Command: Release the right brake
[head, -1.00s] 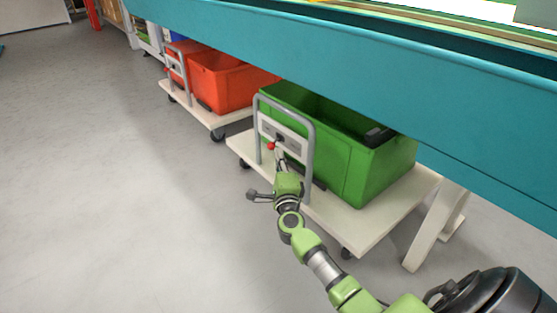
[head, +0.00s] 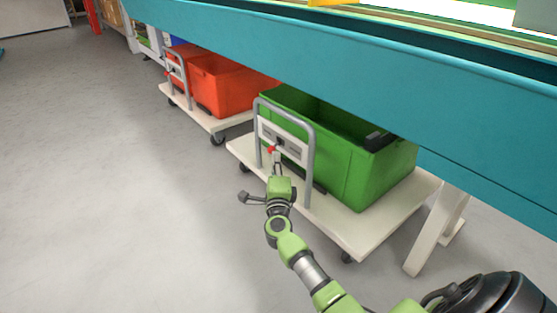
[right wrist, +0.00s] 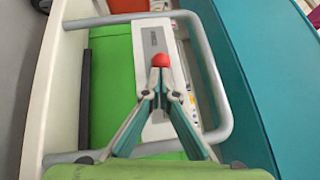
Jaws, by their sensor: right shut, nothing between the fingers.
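The green crate's cart (head: 350,228) has a grey tube handle (head: 312,165) with a pale panel between its posts. The brake lever's red knob (head: 271,149) stands out at this panel; it also shows in the right wrist view (right wrist: 161,60). My right gripper (head: 277,157) is in front of the panel, close by the knob. In the right wrist view its fingertips (right wrist: 160,80) converge just below the knob, shut with nothing between them. Whether they touch the knob I cannot tell. My left gripper is not in view.
A green crate (head: 355,170) stands on this cart. Another cart with an orange-red crate (head: 222,85) is farther back at the left. A teal beam (head: 380,70) runs above the carts. The grey floor at the left is clear.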

